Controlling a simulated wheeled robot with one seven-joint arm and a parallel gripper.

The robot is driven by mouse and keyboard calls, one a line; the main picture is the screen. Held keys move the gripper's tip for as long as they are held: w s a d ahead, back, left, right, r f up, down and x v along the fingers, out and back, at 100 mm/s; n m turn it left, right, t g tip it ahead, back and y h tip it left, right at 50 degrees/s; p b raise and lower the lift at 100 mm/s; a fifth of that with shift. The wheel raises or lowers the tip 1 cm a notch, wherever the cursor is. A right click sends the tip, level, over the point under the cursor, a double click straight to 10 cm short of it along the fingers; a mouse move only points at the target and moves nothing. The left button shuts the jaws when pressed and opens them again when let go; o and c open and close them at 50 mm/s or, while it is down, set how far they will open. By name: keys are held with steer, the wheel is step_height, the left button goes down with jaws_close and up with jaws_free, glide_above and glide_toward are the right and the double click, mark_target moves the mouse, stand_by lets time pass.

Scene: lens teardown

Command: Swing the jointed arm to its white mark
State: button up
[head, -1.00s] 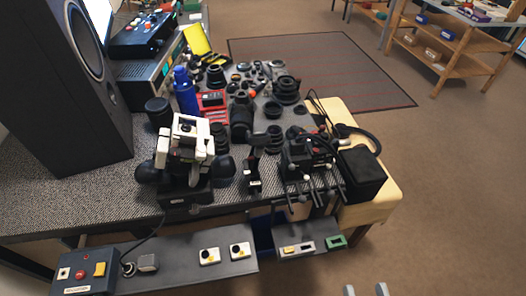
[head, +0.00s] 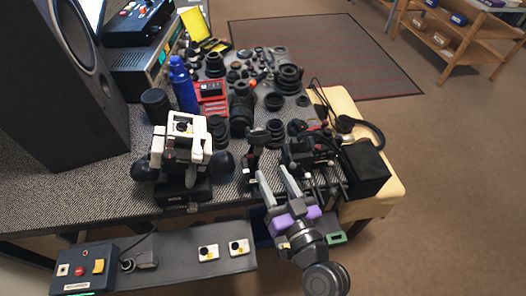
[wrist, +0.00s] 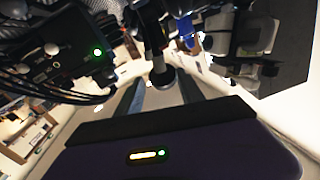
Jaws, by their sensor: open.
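My gripper (head: 273,174) is open and empty, with its two grey fingers pointing up towards the table's front edge. A slim black upright piece (head: 255,150) stands just beyond the fingertips and looks like the jointed arm; the fingers partly cover its lower part. In the wrist view my gripper (wrist: 155,88) has its fingers apart, and a dark rod with a round black end (wrist: 163,78) and a pale section lies between or just beyond them. I cannot tell whether they touch. I cannot make out the white mark for certain.
A white and black device (head: 182,145) stands to the left on the speckled table (head: 95,190). A dark cabled device (head: 305,153) and a black box (head: 364,168) are close on the right. Several lens parts and a blue bottle (head: 183,88) crowd behind. A low grey shelf (head: 180,262) runs in front.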

mark_target(261, 152)
steer(key=p+x, duration=0.1)
steer(key=x, duration=0.6)
steer(key=shift+w+r, duration=0.1)
steer(key=shift+w, duration=0.1)
steer(key=shift+c, duration=0.5)
jaws_close()
stand_by(0.7)
